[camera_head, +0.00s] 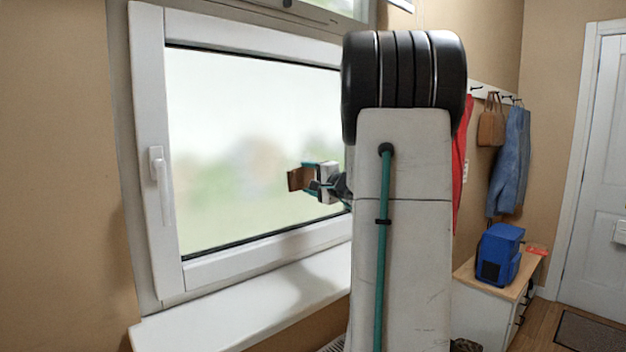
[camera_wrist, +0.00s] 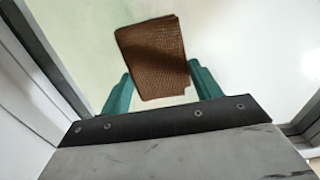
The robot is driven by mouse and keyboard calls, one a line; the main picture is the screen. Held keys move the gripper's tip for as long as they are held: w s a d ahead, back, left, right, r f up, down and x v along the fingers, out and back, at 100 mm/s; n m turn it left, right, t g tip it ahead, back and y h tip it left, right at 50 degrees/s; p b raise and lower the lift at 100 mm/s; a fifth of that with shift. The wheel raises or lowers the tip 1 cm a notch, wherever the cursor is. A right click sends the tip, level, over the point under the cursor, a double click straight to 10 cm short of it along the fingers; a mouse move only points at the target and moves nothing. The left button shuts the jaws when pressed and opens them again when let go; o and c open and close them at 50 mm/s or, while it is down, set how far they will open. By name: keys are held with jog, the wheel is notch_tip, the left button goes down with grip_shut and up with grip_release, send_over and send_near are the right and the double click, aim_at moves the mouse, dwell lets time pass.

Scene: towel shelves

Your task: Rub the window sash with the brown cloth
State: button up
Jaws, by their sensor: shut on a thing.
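The brown cloth (camera_head: 299,179) is a small folded piece held at the tip of my gripper (camera_head: 311,177). In the wrist view the cloth (camera_wrist: 155,58) sits between the two green fingers of my gripper (camera_wrist: 160,88), which is shut on it. The window sash (camera_head: 152,130) is a white frame with a handle on its left side. The cloth shows in front of the glass, right of the sash's left side; I cannot tell whether it touches the glass. My arm hides the right side of the sash.
A white windowsill (camera_head: 245,305) juts out below the window. A white window handle (camera_head: 159,180) sticks out at the sash's left. On the right, a blue bag (camera_head: 499,254) stands on a low cabinet (camera_head: 484,290), under hanging clothes (camera_head: 511,160). A white door (camera_head: 597,190) is at the far right.

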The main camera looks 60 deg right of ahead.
aim_at(298, 180)
jog(key=shift+w+a, duration=0.2)
jog(key=shift+a, duration=0.8)
jog(key=shift+w+a, duration=0.2)
jog(key=shift+a, duration=0.8)
jog(key=shift+w+a, duration=0.3)
jog(key=shift+a, duration=0.55)
jog(key=shift+w+a, duration=0.25)
jog(key=shift+a, duration=0.55)
jog(key=shift+r, duration=1.65)
jog(key=shift+s+d+f, duration=0.1)
jog(key=shift+s+d, duration=0.2)
jog(key=shift+d, duration=0.55)
jog(key=shift+s+d, duration=0.25)
jog(key=shift+d, duration=0.6)
jog(key=s+d, duration=0.3)
jog(key=d, duration=1)
jog(key=shift+d, duration=0.25)
jog(key=shift+s, duration=0.1)
jog(key=shift+v, duration=2.95)
